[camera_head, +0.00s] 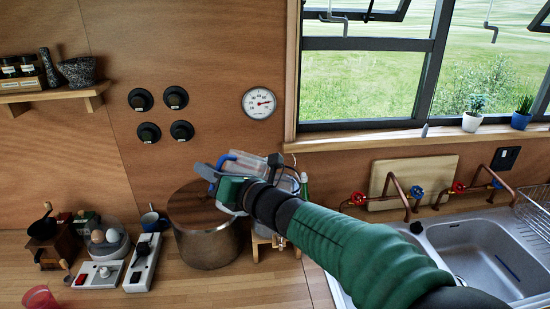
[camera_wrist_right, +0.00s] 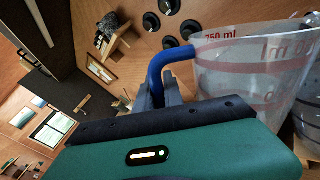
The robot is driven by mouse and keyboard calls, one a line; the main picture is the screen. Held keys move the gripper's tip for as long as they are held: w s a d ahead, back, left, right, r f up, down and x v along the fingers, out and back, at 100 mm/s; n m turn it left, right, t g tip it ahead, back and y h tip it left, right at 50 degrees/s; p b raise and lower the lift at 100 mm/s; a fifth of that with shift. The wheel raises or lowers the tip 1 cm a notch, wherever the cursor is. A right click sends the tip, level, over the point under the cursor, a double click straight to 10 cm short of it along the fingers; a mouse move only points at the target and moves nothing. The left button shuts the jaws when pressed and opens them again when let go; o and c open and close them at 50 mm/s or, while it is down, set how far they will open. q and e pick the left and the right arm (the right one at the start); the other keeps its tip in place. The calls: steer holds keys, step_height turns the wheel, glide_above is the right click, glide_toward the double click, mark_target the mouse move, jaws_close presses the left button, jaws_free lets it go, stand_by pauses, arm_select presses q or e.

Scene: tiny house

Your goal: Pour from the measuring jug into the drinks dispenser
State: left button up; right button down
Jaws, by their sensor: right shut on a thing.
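The measuring jug (camera_head: 250,163) is clear with a blue handle and red markings. It is up above the counter, and it also shows large in the right wrist view (camera_wrist_right: 245,75). My right gripper (camera_head: 224,180) is shut on the jug's blue handle (camera_wrist_right: 160,65). The drinks dispenser seems to be the clear vessel (camera_head: 290,184) just behind my right wrist, above a small wooden stand (camera_head: 262,247). My arm and the jug hide most of it. I cannot tell how far the jug is tilted or what is in it. My left gripper is not in view.
A large metal pot (camera_head: 207,246) stands close left of the stand. Further left are a white switch box (camera_head: 143,262), an egg cooker (camera_head: 105,241) and a coffee grinder (camera_head: 45,243). A pink cup (camera_head: 40,298) is at the front left. The sink (camera_head: 475,245) is right.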

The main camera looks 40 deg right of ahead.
steer(key=r+p, duration=0.1)
steer(key=d+r+p, duration=0.1)
steer(key=p, duration=0.1)
steer(key=r+m+p, duration=0.1)
steer(key=shift+w+d+r+p, duration=0.1)
steer(key=shift+w+d+p, duration=0.05)
steer(key=shift+d+p, duration=0.15)
stand_by(0.6)
steer(key=shift+w+d+r+m+p, duration=0.1)
steer(key=shift+d+r+m+p, duration=0.3)
steer(key=shift+p, duration=0.65)
steer(key=shift+w+d+r+m+p, duration=0.15)
steer(key=shift+r+m+p, duration=0.3)
steer(key=shift+p, duration=0.55)
steer(key=shift+d+r+m+p, duration=0.45)
steer(key=shift+d+m+p, duration=0.3)
steer(key=shift+p, duration=1.05)
stand_by(1.3)
steer(key=shift+w+d+r+m+p, duration=0.15)
steer(key=shift+r+m+p, duration=0.1)
steer(key=shift+m+p, duration=0.25)
stand_by(0.5)
